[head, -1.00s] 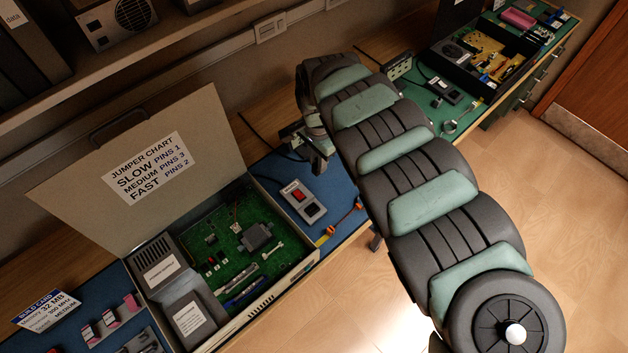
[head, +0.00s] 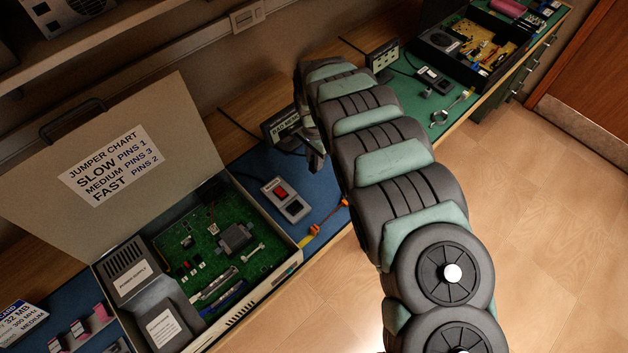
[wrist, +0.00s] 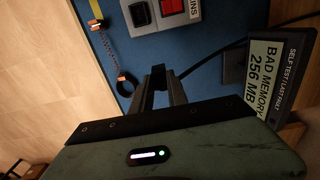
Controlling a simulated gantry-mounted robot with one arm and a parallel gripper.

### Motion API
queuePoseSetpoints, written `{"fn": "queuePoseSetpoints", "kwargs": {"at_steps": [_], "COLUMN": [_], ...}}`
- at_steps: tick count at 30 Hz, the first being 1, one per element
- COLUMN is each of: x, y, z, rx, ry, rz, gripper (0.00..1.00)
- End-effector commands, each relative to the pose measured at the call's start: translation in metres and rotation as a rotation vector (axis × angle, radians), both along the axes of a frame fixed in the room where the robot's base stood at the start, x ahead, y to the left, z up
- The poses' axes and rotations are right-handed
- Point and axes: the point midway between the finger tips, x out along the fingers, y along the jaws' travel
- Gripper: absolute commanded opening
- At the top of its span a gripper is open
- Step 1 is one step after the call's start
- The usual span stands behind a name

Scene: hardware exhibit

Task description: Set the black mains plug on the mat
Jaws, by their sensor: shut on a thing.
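My gripper (wrist: 160,88) points down over the blue mat (wrist: 205,48) in the wrist view. Its jaws are shut on a small dark piece (wrist: 158,70), which looks like the black mains plug; the fingers hide most of it. A dark cord runs from near the fingertips toward the upper right. In the head view my gripper (head: 315,163) hangs above the back of the blue mat (head: 255,168), partly hidden by my arm. I cannot tell how high the held piece is. A green mat (head: 440,118) lies farther right.
A power switch box (head: 287,198) with a red rocker and an orange-ended strap (head: 325,222) lie on the blue mat. A "BAD MEMORY" display (wrist: 272,80) stands close to my gripper. An open computer case (head: 265,290) is at left. Blue mat shows clear between the box and display.

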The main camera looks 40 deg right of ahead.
Motion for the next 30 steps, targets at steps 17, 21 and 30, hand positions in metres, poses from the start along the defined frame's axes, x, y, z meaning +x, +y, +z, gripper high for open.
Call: {"fn": "queuePoseSetpoints", "kwargs": {"at_steps": [17,21,30], "x": [0.000,0.000,0.001], "y": [0.001,0.000,0.001], "z": [-0.068,-0.076,-0.106], "rx": [0.001,0.000,0.000], "ry": [0.000,0.000,0.000], "rz": [0.002,0.001,0.000], "gripper": [0.00,0.00,0.00]}}
